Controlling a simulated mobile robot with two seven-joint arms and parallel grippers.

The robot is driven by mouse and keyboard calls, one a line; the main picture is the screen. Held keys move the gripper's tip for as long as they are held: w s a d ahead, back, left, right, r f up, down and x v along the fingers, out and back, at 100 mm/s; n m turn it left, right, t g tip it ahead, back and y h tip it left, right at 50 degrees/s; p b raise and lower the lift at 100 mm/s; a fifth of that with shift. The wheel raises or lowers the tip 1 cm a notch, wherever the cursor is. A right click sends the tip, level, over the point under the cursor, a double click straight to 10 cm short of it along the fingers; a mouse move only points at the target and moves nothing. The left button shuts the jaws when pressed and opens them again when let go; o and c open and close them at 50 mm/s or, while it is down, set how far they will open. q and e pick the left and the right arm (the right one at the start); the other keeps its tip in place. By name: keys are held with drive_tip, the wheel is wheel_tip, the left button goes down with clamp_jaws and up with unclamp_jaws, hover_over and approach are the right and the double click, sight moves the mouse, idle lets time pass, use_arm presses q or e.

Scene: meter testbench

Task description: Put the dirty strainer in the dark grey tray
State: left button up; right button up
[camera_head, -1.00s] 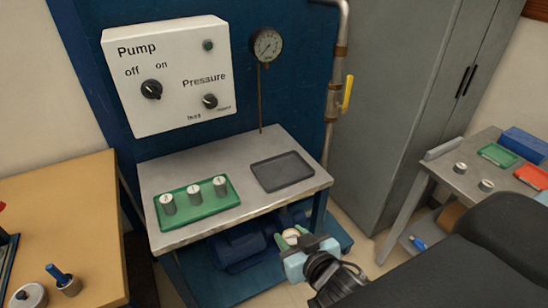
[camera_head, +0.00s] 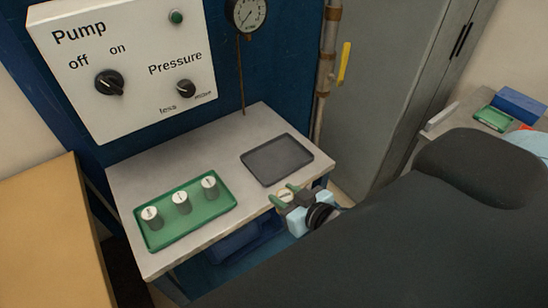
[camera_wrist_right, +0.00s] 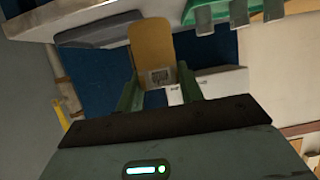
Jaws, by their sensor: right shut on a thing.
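The dark grey tray (camera_head: 277,160) lies flat and empty on the right part of the grey bench. It also shows in the right wrist view (camera_wrist_right: 100,34), above the fingers. My right gripper (camera_head: 286,194) is at the bench's front edge, just in front of the dark grey tray. It is shut on the strainer, whose pale round top (camera_head: 287,197) shows between the fingers. In the right wrist view the strainer (camera_wrist_right: 152,45) is a tan-brown body with a small square code on its side, between the green fingers. My left gripper is not in view.
A green tray (camera_head: 211,218) with three labelled grey cylinders stands on the left of the bench (camera_head: 138,185). The pump panel (camera_head: 125,75) and gauge (camera_head: 247,12) are behind. A pipe with a yellow handle (camera_head: 344,62) rises at the right.

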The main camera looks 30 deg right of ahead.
drive_tip(key=w+d+f+n+y+b, duration=0.1)
drive_tip(key=w+d+f, duration=0.1)
drive_tip(key=d, duration=0.2)
drive_tip(key=n+y+b, duration=0.1)
drive_tip(key=b, duration=0.1)
hover_over(277, 160)
drive_tip(key=shift+s+g, duration=0.25)
drive_tip(key=shift+g, duration=0.05)
drive_tip(key=shift+w+f, duration=0.2)
drive_tip(key=shift+f, duration=0.1)
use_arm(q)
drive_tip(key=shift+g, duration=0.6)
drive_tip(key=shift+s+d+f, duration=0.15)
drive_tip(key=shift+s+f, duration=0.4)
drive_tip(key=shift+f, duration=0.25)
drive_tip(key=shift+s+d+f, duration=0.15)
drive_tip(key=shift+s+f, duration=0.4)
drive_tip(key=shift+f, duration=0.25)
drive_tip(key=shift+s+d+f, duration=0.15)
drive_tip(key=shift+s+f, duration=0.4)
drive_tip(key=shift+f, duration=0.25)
use_arm(e)
drive_tip(key=shift+f, duration=1.45)
drive_tip(key=shift+f, duration=0.1)
drive_tip(key=o, duration=1)
